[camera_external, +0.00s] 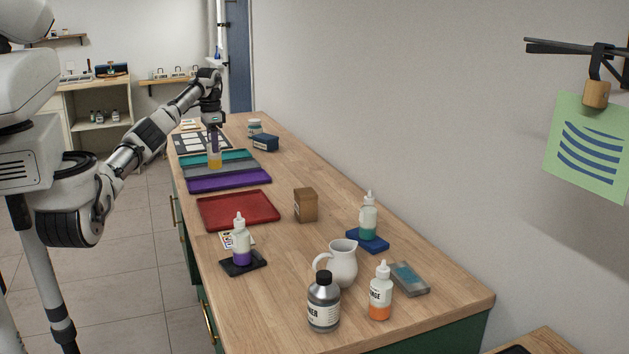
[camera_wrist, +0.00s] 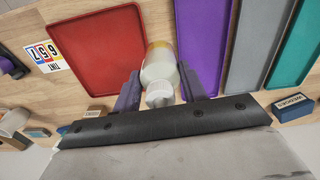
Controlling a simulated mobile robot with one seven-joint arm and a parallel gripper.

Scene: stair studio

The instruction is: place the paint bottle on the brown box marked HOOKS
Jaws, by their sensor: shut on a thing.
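My gripper (camera_external: 214,141) is shut on a paint bottle (camera_external: 215,160) with yellow paint in its lower part. The bottle hangs roughly upright over the coloured trays; its exact height above them is hard to tell. In the wrist view the purple fingers of my gripper (camera_wrist: 160,88) stand on either side of the bottle (camera_wrist: 159,66), its white cap toward the camera. A small brown box (camera_external: 305,206) stands on the bench right of the red tray, nearer the external camera than my gripper. It also shows in the wrist view (camera_wrist: 95,112). No HOOKS lettering is readable. The box top looks bare.
A red tray (camera_external: 238,210) lies between my gripper and the near bottles. Purple (camera_external: 228,181), grey and teal trays lie under my gripper. A purple-paint bottle (camera_external: 241,244), green-paint bottle (camera_external: 369,220), white jug (camera_external: 341,265), dark-capped bottle (camera_external: 323,305) and orange-paint bottle (camera_external: 380,293) stand nearer.

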